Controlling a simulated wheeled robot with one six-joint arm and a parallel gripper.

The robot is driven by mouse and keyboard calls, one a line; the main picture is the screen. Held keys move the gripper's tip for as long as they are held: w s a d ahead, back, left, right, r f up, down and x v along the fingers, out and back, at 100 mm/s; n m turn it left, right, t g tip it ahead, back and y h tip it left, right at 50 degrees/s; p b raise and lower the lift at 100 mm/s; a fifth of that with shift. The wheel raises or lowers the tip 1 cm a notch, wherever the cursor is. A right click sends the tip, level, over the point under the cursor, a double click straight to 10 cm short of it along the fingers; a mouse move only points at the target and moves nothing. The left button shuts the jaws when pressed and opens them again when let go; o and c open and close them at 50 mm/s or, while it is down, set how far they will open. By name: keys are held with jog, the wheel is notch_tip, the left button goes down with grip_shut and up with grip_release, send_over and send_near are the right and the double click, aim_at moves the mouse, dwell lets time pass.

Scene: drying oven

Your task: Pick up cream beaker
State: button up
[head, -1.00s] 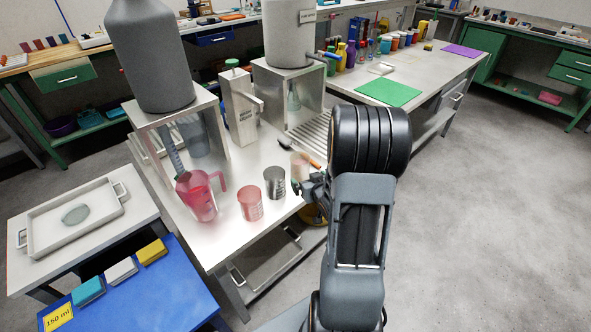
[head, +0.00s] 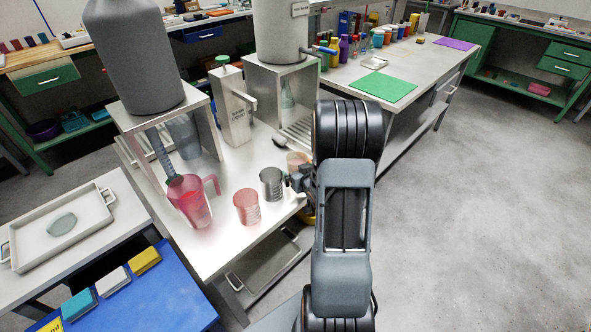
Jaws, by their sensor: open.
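The cream beaker (head: 296,159) stands on the steel table near its right edge, partly hidden by my arm and gripper.
A pink beaker (head: 246,207) and a red jug (head: 190,200) stand left of the grey beaker. A dispenser box (head: 233,110) stands behind. A brush handle lies by the cream beaker. Open floor (head: 470,220) lies to the right.

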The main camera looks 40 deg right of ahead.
jog(key=shift+c, duration=0.4)
jog(key=shift+a, duration=0.1)
jog(key=c, duration=1)
jog(key=shift+c, duration=0.2)
jog(key=shift+r, duration=0.25)
